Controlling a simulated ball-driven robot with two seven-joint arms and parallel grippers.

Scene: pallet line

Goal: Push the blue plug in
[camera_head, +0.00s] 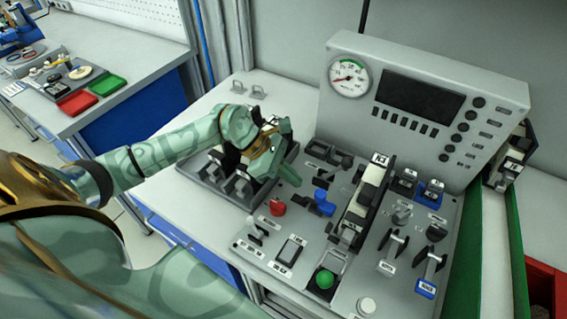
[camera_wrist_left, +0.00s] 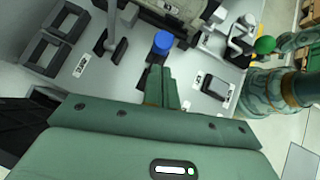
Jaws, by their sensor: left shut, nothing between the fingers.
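The blue plug (camera_head: 323,203) stands on the grey control panel, left of the tall black-and-white unit. In the left wrist view its round blue top (camera_wrist_left: 162,43) shows just beyond my fingertips. My left gripper (camera_head: 292,177) is shut and empty, above the panel and up-left of the plug in the head view. Its closed fingers (camera_wrist_left: 160,75) point toward the plug in the wrist view. I see no clear contact between fingers and plug. The plug's lower part is hard to see in the wrist view. My right gripper is not clearly visible.
A red knob (camera_head: 277,207) stands left of the plug, and a green button (camera_head: 325,279) is nearer the front edge. The tall black-and-white unit (camera_head: 366,200) rises close on the right. Behind stands a console with a gauge (camera_head: 348,78). Several levers (camera_head: 392,245) occupy the right side.

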